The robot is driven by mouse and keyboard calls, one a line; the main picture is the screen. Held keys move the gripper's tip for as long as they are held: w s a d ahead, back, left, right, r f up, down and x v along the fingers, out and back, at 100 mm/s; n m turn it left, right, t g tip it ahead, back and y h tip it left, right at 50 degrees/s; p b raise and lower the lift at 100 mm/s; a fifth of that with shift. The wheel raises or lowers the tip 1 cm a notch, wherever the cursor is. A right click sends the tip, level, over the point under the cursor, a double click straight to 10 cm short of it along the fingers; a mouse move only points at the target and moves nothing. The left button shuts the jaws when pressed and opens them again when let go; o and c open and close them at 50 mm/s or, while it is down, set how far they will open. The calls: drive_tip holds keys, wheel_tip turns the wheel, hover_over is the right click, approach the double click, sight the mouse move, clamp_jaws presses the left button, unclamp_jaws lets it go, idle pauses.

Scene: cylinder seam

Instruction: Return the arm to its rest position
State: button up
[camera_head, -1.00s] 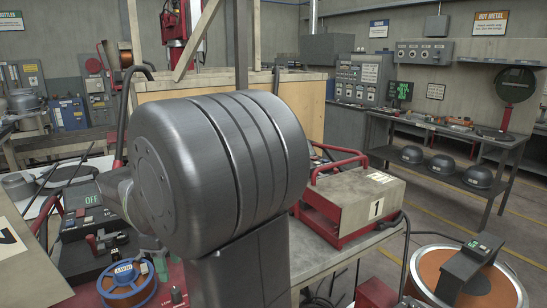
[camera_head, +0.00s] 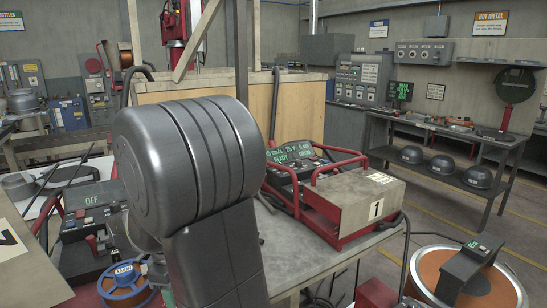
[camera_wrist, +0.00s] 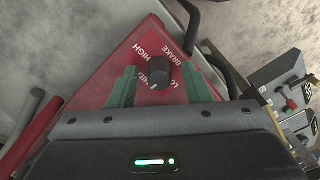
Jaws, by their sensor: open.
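In the wrist view, a black knob (camera_wrist: 159,73) sits on a red panel (camera_wrist: 115,72) lettered HIGH, MID, LOW and BRAKE; some letters are partly covered. My gripper (camera_wrist: 158,80) is open, its two green fingers spread left and right of the knob. I cannot tell whether they touch the knob or how far above the panel they are. In the head view, my grey arm fills the middle, and my gripper is hidden or too unclear to pick out.
A panel reading OFF (camera_head: 92,203) and a blue wire spool (camera_head: 127,280) lie left of my arm. A machine with a READY display (camera_head: 295,152) and a box marked 1 (camera_head: 360,205) stand right. A copper-coloured cylinder (camera_head: 500,285) is at lower right.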

drive_tip(key=n, duration=0.5)
drive_tip(key=shift+r+n+b, duration=0.15)
drive_tip(key=shift+n+b, duration=0.15)
drive_tip(key=n, duration=0.6)
drive_tip(key=shift+b, duration=0.35)
wheel_tip(320, 180, up, 8)
drive_tip(key=shift+f, duration=0.1)
drive_tip(key=shift+r, duration=0.4)
drive_tip(key=shift+d, duration=0.1)
